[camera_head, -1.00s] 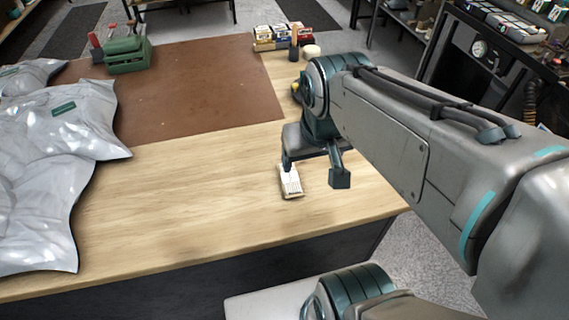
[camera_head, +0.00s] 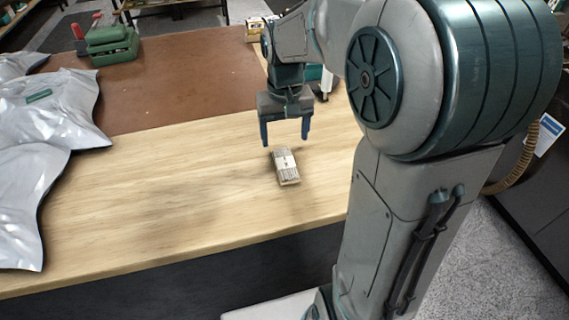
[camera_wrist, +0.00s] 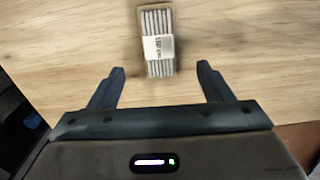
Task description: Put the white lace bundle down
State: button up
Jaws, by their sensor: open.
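The white lace bundle (camera_head: 286,166) lies flat on the light wooden tabletop, near its front right part. It is a small block of pale laces with a paper band around it. It also shows in the wrist view (camera_wrist: 158,48), at the top centre, just beyond the fingertips. My gripper (camera_head: 286,143) is above and behind the bundle in the head view, fingers pointing down. The wrist view shows its two fingers (camera_wrist: 160,72) spread wide with nothing between them. The bundle is apart from both fingers.
The wooden table (camera_head: 150,200) is clear around the bundle. A brown mat (camera_head: 180,80) covers its back part. Silver-grey bags (camera_head: 45,120) lie at the left. A green tool or box (camera_head: 110,43) stands at the back left. My arm fills the right side.

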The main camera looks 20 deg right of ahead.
aim_at(285, 161)
jog(key=f, duration=0.8)
jog(key=shift+w+d+f, duration=0.1)
jog(key=shift+w+f, duration=0.1)
jog(key=c, duration=1.1)
jog(key=shift+c, duration=0.2)
